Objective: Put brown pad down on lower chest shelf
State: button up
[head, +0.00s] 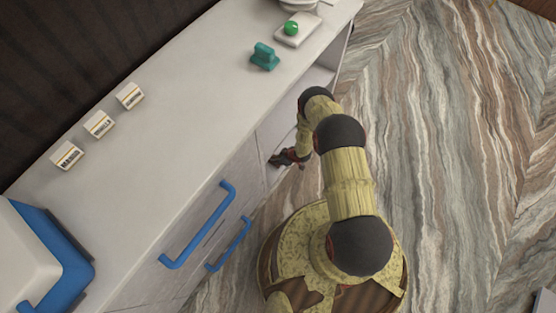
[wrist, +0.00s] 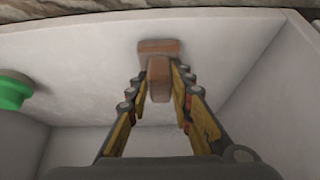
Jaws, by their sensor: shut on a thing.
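The brown pad (wrist: 159,80) is in my gripper (wrist: 160,92) in the wrist view, its narrow part between the two fingers and its wider part beyond the fingertips. A pale shelf surface (wrist: 95,75) lies behind the pad, with pale walls around it. I cannot tell whether the pad touches that surface. In the head view my gripper (head: 287,158) is at the open front of the white chest (head: 281,127), below the countertop. The pad cannot be made out clearly there, and most of the shelf interior is hidden by the counter and my arm.
A green round thing (wrist: 14,90) is at the left of the wrist view. On the countertop (head: 190,110) are a teal block (head: 264,56), a green ball (head: 291,28) on a white plate and three labelled blocks (head: 99,124). Blue handles (head: 196,226) stick out from the front.

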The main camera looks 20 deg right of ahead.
jog(key=shift+f, duration=0.15)
jog(key=o, duration=0.9)
jog(key=shift+o, duration=0.5)
jog(key=shift+s+d+r, duration=0.1)
jog(key=shift+s+r, duration=0.05)
jog(key=shift+r, duration=0.3)
jog(key=p+v, duration=0.5)
jog(key=v, duration=0.6)
jog(key=shift+s, duration=0.15)
jog(key=shift+r, duration=0.15)
